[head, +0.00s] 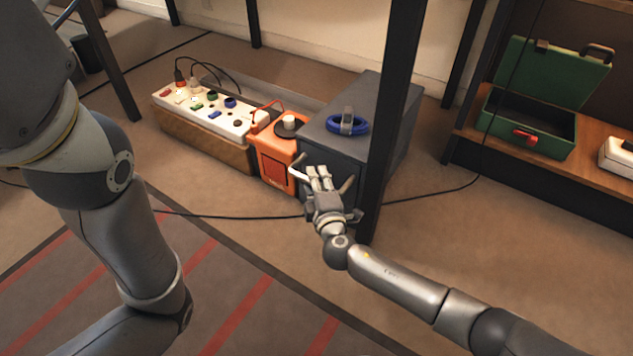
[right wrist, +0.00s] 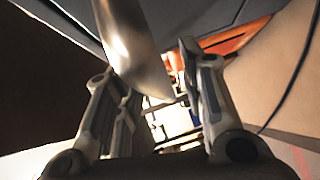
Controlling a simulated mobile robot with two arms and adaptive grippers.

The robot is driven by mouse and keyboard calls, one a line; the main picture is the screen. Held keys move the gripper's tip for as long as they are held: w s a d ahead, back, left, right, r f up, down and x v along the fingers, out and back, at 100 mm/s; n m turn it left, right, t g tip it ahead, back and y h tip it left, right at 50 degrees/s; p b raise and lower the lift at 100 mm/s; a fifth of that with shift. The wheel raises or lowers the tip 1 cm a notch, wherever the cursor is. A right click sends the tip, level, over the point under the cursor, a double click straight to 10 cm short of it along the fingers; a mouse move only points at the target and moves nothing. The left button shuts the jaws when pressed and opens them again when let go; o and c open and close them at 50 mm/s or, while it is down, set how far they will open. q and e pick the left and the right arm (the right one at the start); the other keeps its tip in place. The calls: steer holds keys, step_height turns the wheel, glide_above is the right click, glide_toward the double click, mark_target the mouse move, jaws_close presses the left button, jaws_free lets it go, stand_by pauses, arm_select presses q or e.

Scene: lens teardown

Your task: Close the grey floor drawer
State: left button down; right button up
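The grey floor drawer unit (head: 365,92) stands on the floor at centre right in the head view, partly behind a dark post. My right gripper (head: 318,178) is in front of its dark front face, which it partly hides. I cannot tell how far out the drawer is. In the right wrist view the fingers of my right gripper (right wrist: 150,85) stand apart. A shiny curved metal piece (right wrist: 135,45), perhaps a handle, shows between them; contact is unclear. My left arm crosses the left side of the head view, but its gripper is out of frame.
A blue ring (head: 347,124) lies on the unit. An orange box (head: 272,160) and a long white power strip (head: 205,108) stand left of it. The dark post (head: 390,120) is close to my right gripper. A black cable (head: 240,216) crosses the floor. A green case (head: 530,120) lies on the right shelf.

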steer(key=v, duration=1.2)
stand_by(0.4)
